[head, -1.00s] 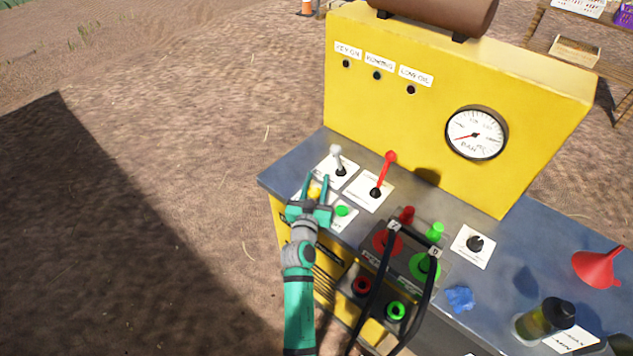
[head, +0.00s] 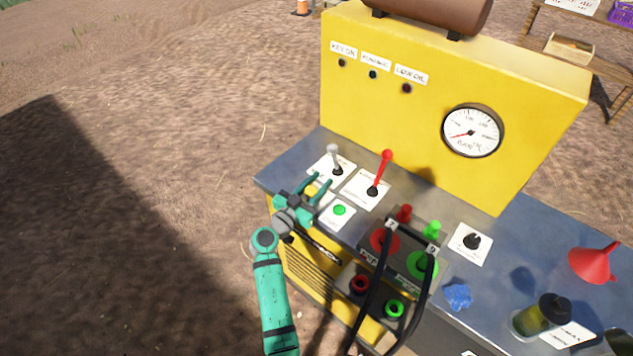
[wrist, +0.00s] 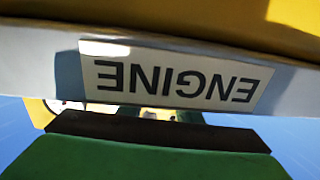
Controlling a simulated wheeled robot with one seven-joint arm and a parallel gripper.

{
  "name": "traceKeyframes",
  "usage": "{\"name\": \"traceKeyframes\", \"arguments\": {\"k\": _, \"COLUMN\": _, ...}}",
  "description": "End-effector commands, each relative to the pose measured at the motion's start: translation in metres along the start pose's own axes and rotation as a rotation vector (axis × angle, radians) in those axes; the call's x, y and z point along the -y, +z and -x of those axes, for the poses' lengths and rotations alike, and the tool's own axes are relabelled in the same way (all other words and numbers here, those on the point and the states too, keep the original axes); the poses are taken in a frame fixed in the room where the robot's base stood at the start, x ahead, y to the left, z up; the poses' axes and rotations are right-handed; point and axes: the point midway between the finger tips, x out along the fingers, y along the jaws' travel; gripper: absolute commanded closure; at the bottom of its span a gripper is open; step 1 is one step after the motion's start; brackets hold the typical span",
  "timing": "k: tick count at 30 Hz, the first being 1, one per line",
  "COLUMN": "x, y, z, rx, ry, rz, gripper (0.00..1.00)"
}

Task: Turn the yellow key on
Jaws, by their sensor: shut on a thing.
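The yellow key (head: 311,189) is at the left front of the grey console top, beside a green button (head: 340,210). Only a small part of it shows between my fingers. My gripper (head: 318,187) reaches over the console's front left edge and is shut on the key. The "KEY ON" lamp (head: 341,62) on the yellow panel looks dark. In the wrist view, a dark-padded green finger (wrist: 150,155) fills the bottom, below an upside-down "ENGINE" label (wrist: 175,78). The key's exact angle is hidden.
A grey lever (head: 335,158) and a red lever (head: 384,170) stand just behind my gripper. A box with black cables (head: 400,260), a black knob (head: 472,241), a red funnel (head: 596,264) and a bottle (head: 543,316) lie to the right. Open dirt ground is on the left.

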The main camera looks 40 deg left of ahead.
Motion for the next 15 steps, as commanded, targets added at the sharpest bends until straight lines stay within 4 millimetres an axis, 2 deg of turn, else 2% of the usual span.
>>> {"name": "traceKeyframes", "arguments": {"k": 15, "x": -0.015, "y": 0.001, "z": 0.003, "rx": 0.002, "ry": 0.44, "rz": 0.003, "gripper": 0.91}}
